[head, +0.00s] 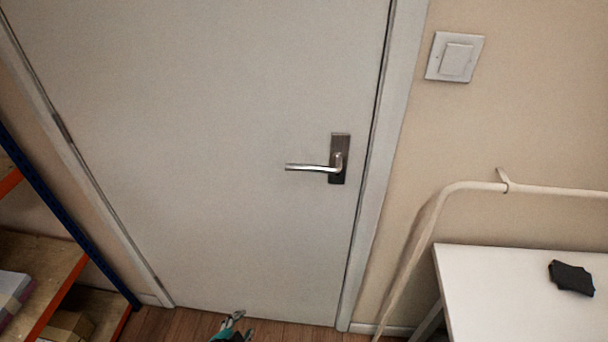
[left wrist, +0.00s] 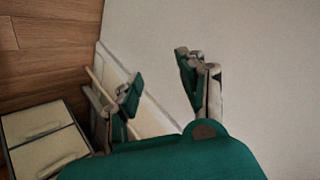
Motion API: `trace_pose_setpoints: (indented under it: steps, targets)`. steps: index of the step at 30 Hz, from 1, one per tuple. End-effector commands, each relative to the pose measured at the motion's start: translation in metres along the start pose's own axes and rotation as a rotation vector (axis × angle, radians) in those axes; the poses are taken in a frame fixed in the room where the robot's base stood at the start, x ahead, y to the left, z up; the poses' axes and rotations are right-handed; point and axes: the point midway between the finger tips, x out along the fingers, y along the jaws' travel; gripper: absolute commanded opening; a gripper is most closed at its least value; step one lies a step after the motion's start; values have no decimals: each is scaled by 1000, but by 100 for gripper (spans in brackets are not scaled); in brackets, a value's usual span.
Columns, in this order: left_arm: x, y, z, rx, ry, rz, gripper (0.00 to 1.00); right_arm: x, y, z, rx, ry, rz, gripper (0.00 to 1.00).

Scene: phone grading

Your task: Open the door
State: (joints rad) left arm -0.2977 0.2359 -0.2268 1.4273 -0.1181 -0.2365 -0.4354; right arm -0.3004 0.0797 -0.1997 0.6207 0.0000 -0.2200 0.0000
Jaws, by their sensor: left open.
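The white door (head: 220,130) is shut in its frame in the head view. Its silver lever handle (head: 315,168) sits level on a dark plate near the right edge; hinges show on the left side. My left gripper (head: 237,325) shows at the bottom edge of the head view, well below and left of the handle. In the left wrist view my left gripper (left wrist: 163,85) has its fingers apart with nothing between them, and a pale surface, likely the door, lies beyond. The handle is not in the wrist view. My right gripper is not in view.
A shelf unit (head: 50,270) with boxes stands at the left. A white table (head: 510,300) with a small dark object (head: 571,278) stands at the right, by a pale pipe (head: 425,225). A light switch (head: 455,57) is on the wall. Wooden floor (head: 180,325) shows below the door.

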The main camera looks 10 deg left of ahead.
Motion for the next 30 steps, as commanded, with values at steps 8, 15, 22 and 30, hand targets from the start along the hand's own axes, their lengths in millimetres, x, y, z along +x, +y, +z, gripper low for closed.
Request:
trace_pose_setpoints:
  steps: [8,15,22,30]
  targets:
    - [-100,-139,-206,491,420,-407,41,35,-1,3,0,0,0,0]
    - [-194,-172,-282,689,568,-632,41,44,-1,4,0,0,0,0]
    - [-200,-182,-301,710,586,-665,41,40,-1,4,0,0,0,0]
    - [-165,-201,-338,708,586,-664,41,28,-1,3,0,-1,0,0]
